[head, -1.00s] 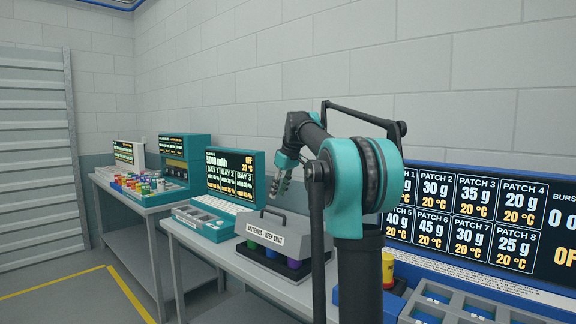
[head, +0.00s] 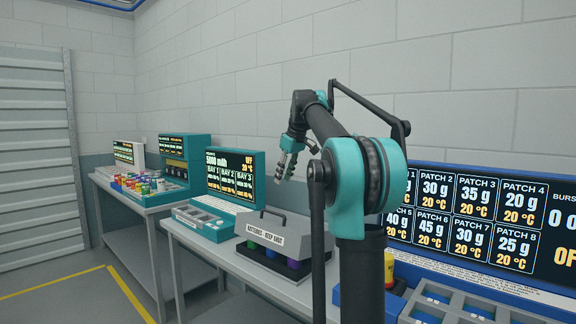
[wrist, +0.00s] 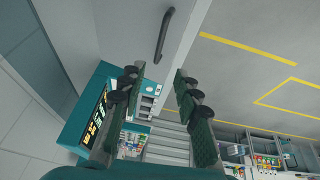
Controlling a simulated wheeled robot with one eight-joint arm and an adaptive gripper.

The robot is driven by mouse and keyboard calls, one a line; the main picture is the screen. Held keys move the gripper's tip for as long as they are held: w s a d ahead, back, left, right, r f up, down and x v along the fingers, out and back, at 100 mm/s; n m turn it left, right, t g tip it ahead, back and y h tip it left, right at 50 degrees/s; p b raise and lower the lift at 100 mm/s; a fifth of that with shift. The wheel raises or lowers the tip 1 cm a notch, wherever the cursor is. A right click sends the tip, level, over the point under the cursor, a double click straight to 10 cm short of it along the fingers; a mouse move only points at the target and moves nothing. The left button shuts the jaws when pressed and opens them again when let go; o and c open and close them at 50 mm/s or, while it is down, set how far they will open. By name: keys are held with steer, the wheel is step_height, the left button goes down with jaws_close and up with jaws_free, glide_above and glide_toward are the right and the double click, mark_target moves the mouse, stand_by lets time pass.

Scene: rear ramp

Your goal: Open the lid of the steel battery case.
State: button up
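The steel battery case (head: 278,237) stands on the bench in the middle of the head view. Its grey lid, labelled "BATTERIES - KEEP SHUT", is down, with a dark bar handle (head: 272,213) on top. Green and purple battery shapes show below its edge. My gripper (head: 283,170) is above the case, apart from the handle. In the wrist view the two fingers of my gripper (wrist: 156,77) stand apart with nothing between them. The handle (wrist: 165,34) lies beyond the fingertips on the grey lid (wrist: 125,38). My arm hides part of the case's right side.
A teal charger with a bay screen (head: 230,172) stands left of the case. Further left is a bench with several coloured items (head: 140,184). A blue patch display (head: 480,215) and grey trays are at the right. The space above the case is clear.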

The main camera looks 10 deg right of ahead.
steer(key=shift+v, duration=2.25)
steer(key=shift+d, duration=0.15)
